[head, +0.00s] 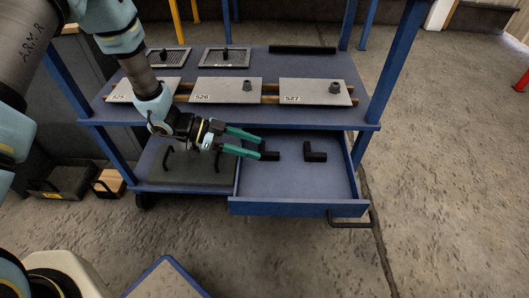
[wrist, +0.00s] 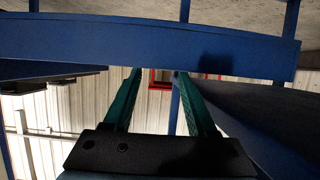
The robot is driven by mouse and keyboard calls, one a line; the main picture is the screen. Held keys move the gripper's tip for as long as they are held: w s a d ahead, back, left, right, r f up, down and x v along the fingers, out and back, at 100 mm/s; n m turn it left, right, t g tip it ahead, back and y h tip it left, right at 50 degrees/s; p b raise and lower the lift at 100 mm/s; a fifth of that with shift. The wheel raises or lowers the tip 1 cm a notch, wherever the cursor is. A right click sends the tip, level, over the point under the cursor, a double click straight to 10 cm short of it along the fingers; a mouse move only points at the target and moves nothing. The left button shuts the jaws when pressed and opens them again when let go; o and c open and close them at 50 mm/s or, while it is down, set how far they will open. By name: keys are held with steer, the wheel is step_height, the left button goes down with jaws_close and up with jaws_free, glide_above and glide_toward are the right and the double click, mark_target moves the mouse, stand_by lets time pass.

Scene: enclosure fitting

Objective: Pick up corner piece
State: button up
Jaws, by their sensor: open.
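A black L-shaped corner piece (head: 315,153) lies in the open blue drawer (head: 290,190) in the head view. A second dark piece (head: 270,154) lies to its left, partly hidden by my gripper, so its full shape cannot be told. My gripper (head: 260,146) has two teal fingers spread apart, pointing right over the drawer's left part. Nothing shows held between them. In the wrist view the fingers (wrist: 158,74) are apart, with no corner piece visible.
The blue cart's top (head: 270,115) above the drawer holds plates labelled 525, 526 and 527 (head: 315,93). A blue beam (wrist: 150,42) crosses the wrist view. Blue posts flank the cart. Dark handles (head: 192,157) show left of the drawer.

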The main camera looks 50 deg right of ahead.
mark_target(276, 153)
steer(key=shift+b+x, duration=0.45)
steer(key=shift+x, duration=2.75)
jaws_close()
